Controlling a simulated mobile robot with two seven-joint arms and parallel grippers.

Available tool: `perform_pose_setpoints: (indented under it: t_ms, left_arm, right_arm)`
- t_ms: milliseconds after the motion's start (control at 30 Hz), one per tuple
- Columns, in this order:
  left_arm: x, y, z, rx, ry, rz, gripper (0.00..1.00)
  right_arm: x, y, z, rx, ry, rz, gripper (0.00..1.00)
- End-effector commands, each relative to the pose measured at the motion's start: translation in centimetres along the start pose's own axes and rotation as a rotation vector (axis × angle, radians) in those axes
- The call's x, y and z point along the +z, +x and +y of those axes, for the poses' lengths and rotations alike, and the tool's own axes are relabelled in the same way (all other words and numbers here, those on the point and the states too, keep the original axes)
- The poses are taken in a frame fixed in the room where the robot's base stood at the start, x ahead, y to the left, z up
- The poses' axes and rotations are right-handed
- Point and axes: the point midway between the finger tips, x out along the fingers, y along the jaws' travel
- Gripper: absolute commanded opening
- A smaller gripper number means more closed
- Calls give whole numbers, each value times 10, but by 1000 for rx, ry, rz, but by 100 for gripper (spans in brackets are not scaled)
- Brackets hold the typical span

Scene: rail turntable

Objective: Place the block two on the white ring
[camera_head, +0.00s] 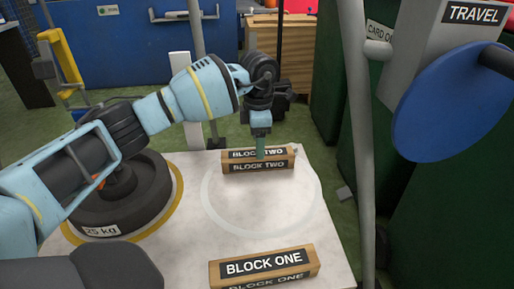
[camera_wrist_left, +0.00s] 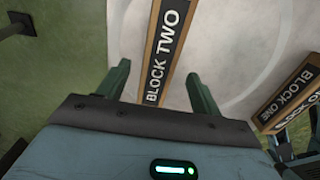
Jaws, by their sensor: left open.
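Block two (camera_head: 245,167), a wooden block with black "BLOCK TWO" labels, lies on the pale board across the far part of the white ring (camera_head: 203,192). My left gripper (camera_head: 261,153) is above block two near its middle, fingers pointing down. In the left wrist view, the gripper (camera_wrist_left: 160,88) is open, with its fingers apart on either side of block two (camera_wrist_left: 166,45). Whether the fingers touch the block cannot be told.
Block one (camera_head: 264,265) lies at the near edge of the board (camera_head: 180,262). A dark 25 kg weight (camera_head: 150,205) stands on the left. A grey post (camera_head: 360,130) and a blue disc (camera_head: 445,105) are on the right. The ring's middle is clear.

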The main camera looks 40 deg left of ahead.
Motion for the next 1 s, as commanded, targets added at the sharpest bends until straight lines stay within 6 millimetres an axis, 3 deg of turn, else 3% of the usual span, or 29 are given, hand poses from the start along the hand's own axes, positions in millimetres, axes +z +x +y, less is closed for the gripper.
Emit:
perform_pose_setpoints:
  t_ms: [33,100,300,500,867,1000]
  left_arm:
    - [0,-17,0,3,0,-4,65]
    - [0,-31,0,3,0,-4,65]
    - [0,-61,0,1,-1,-2,65]
    - [0,-74,0,0,0,-1,65]
    - [0,-75,0,-1,0,0,65]
    - [-1,-96,-1,8,0,-10,65]
  right_arm:
    - [-2,-7,-1,0,0,2,36]
    - [-2,-12,-1,0,0,2,36]
    - [-6,-21,-2,1,-1,8,36]
    - [-10,-24,-2,2,-2,15,36]
    - [-18,-21,-1,4,-4,31,36]
    - [-26,-32,-1,6,-6,45,36]
